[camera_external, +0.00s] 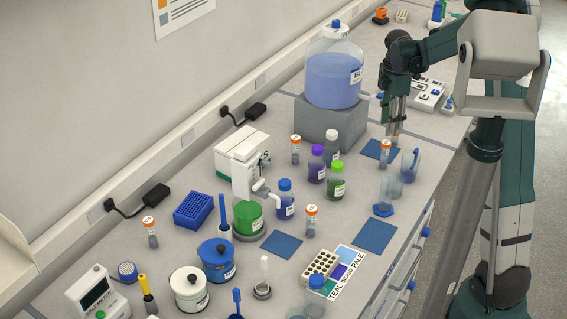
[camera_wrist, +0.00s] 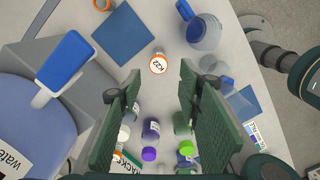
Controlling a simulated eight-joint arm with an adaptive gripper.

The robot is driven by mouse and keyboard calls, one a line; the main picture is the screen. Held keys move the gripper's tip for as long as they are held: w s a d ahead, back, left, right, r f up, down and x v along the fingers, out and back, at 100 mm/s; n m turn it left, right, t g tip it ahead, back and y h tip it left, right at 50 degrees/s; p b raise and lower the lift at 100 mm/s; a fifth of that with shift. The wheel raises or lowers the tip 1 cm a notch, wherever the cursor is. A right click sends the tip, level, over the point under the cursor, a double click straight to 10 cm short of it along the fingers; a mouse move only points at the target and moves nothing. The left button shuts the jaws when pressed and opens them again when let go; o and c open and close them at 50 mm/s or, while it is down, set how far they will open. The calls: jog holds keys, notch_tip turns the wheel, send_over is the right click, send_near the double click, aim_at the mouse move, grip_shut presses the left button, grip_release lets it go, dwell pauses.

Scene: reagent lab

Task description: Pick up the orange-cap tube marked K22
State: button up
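The orange-cap tube marked K22 (camera_wrist: 158,65) stands upright in the wrist view, its lettered white top facing the camera. It is just beyond the tips of my gripper (camera_wrist: 160,84), roughly in line with the gap. Both green finger pads are wide apart with nothing held between them. In the external view my gripper (camera_external: 394,122) points down above the bench. An orange-cap tube (camera_external: 385,153) stands just below it, beside a blue mat, and appears to be the same tube; its mark is too small to read there.
A blue mat (camera_wrist: 122,38) and a clear beaker (camera_wrist: 204,32) flank the tube. Another orange-cap tube (camera_wrist: 102,4) is at the top edge. A purple-cap bottle (camera_external: 317,165), a green-cap bottle (camera_external: 336,181) and a large blue-liquid bottle (camera_external: 333,80) stand nearby.

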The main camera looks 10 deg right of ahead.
send_over(384, 157)
jog(key=f, duration=0.5)
jog(key=w+f, duration=0.1)
jog(key=f, duration=0.1)
jog(key=shift+d+f, duration=0.25)
jog(key=shift+d, duration=0.15)
jog(key=shift+f, duration=0.1)
jog(key=shift+f, duration=1.2)
jog(key=shift+f, duration=0.1)
jog(key=shift+w+f+p, duration=0.1)
jog(key=shift+f+p, duration=0.2)
jog(key=shift+f, duration=2.2)
jog(key=c, duration=0.7)
